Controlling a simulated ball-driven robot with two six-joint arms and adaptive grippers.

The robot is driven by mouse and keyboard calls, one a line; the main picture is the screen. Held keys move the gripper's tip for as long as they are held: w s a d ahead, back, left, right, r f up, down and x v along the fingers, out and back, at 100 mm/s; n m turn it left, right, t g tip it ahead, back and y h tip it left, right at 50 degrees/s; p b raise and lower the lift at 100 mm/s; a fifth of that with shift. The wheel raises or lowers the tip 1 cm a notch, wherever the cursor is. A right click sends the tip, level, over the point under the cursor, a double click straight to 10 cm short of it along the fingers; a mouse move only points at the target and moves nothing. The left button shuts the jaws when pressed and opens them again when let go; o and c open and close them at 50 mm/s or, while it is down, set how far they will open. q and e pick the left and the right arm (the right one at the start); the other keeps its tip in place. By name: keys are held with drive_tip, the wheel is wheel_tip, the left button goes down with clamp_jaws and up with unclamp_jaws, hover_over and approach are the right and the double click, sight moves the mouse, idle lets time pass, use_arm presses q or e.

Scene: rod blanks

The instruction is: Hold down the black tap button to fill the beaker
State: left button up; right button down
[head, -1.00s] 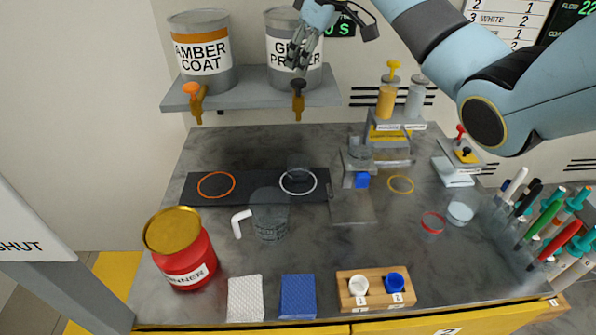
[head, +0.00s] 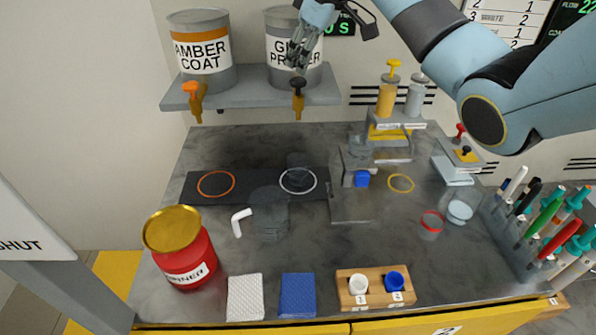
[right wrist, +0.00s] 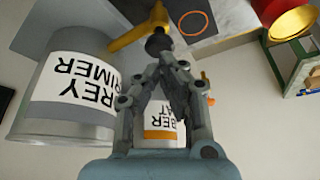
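The black tap button (head: 298,83) tops the brass tap under the grey primer can (head: 290,75) on the shelf. A dark see-through beaker (head: 297,163) stands by the white ring on the dark strip below that tap. No liquid stream shows. My right gripper (head: 297,62) is in front of the can, just above the button, fingers pointing down. In the right wrist view, its fingers (right wrist: 165,62) come together at the black button (right wrist: 157,43); whether they touch it I cannot tell. My left gripper is not in view.
The amber coat can (head: 203,68) with an orange-button tap (head: 191,89) is to the left on the shelf (head: 240,97). On the bench are a red thinner can (head: 182,250), a dark see-through mug (head: 270,218), a wooden cup holder (head: 376,298) and bottles (head: 387,98) at the back.

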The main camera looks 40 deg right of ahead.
drive_tip(key=shift+f, duration=0.1)
drive_tip(key=shift+f, duration=1.35)
idle(1.6)
wheel_tip(320, 180, up, 7)
drive_tip(key=p, duration=0.8)
drive_tip(key=shift+r, duration=0.2)
drive_tip(key=shift+f, duration=0.15)
